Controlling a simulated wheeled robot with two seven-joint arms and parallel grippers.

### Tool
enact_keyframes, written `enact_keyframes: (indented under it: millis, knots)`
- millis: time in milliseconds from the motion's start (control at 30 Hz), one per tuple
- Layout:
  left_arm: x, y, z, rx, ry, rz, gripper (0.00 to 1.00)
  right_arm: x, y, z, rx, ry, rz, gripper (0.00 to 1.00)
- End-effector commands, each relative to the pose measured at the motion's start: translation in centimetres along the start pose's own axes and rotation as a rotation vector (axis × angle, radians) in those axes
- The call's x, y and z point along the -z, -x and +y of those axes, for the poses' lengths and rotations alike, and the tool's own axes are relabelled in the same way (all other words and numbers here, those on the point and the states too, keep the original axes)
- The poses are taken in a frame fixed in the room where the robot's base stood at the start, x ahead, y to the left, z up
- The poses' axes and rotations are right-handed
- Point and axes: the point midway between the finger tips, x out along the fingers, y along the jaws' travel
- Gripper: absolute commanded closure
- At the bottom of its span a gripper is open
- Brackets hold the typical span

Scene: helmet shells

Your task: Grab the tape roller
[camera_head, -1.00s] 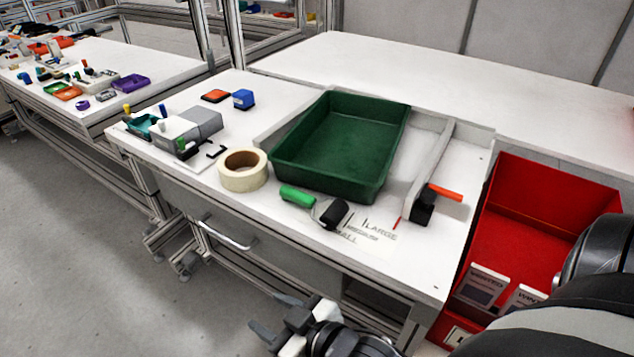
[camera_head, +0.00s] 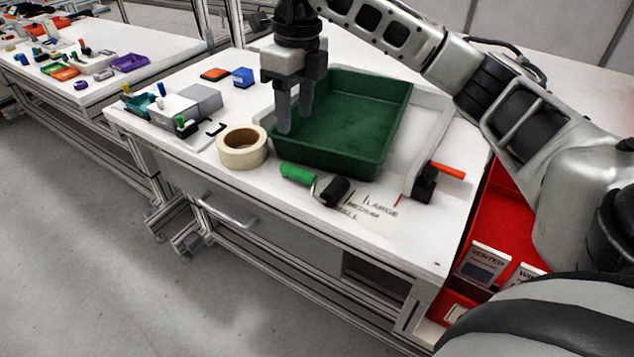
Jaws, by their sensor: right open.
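A roller with a green handle (camera_head: 297,174) and a black head (camera_head: 333,190) lies on the white table near its front edge. A cream roll of tape (camera_head: 243,148) lies flat on the table to its left. My right gripper (camera_head: 295,121) reaches in from the right and points down, with its two fingers apart and nothing between them. It appears above the left side of the green tray, up and behind the roller and to the right of the tape roll. My left gripper is not in view.
The green tray (camera_head: 388,128) stands behind the roller. A tool with an orange handle (camera_head: 447,171) is to the right. A grey block (camera_head: 200,98) and small parts are at the left. A red bin (camera_head: 497,232) stands beside the table at the right.

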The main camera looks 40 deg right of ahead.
Motion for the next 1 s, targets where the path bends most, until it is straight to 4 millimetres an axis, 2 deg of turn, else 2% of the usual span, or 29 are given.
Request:
enact_keyframes:
  millis: [67,167,500,633,767,1000]
  knots:
    - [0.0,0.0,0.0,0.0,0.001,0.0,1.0,0.6,0.9,-1.4,0.056,-0.032,0.019,0.53]
    - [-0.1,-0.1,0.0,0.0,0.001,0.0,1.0,1.0,0.3,-2.1,0.078,-0.047,0.032,0.53]
    - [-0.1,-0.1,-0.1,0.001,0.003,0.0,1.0,1.3,-6.8,-2.5,0.075,-0.042,0.032,0.53]
    - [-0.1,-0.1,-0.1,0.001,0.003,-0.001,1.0,1.3,-8.5,-2.6,0.075,-0.042,0.03,0.53]
    - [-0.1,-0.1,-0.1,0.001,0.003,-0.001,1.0,1.3,-9.2,-2.7,0.075,-0.042,0.028,0.53]
    - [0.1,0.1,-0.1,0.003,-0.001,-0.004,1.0,2.5,-12.0,-3.2,0.074,-0.043,0.031,0.53]
